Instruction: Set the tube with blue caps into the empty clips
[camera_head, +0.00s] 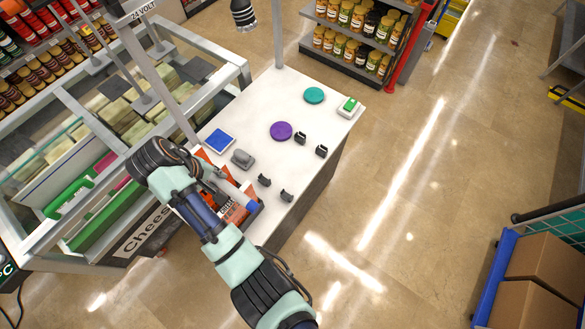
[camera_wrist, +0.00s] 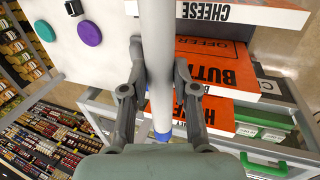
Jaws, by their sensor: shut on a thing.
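My gripper (camera_wrist: 158,75) is shut on a pale tube (camera_wrist: 157,30), with one finger on each side of it. One blue cap (camera_wrist: 162,136) shows at the tube's lower end in the wrist view; the upper end runs out of frame. In the head view the tube (camera_head: 232,190) is partly hidden by my arm, with a blue cap (camera_head: 252,206) near the counter's front left end. Several black clips stand empty on the white counter: one pair (camera_head: 300,138) (camera_head: 321,151) in the middle and one pair (camera_head: 264,180) (camera_head: 287,196) nearer my gripper. One clip shows in the wrist view (camera_wrist: 73,7).
The counter (camera_head: 245,115) also bears a purple disc (camera_head: 281,131), a teal disc (camera_head: 314,95), a green-and-white box (camera_head: 348,107), a blue square (camera_head: 219,140) and a grey device (camera_head: 242,159). Orange signs (camera_wrist: 215,65) lie beyond the tube. A metal post (camera_head: 278,40) rises at the far edge.

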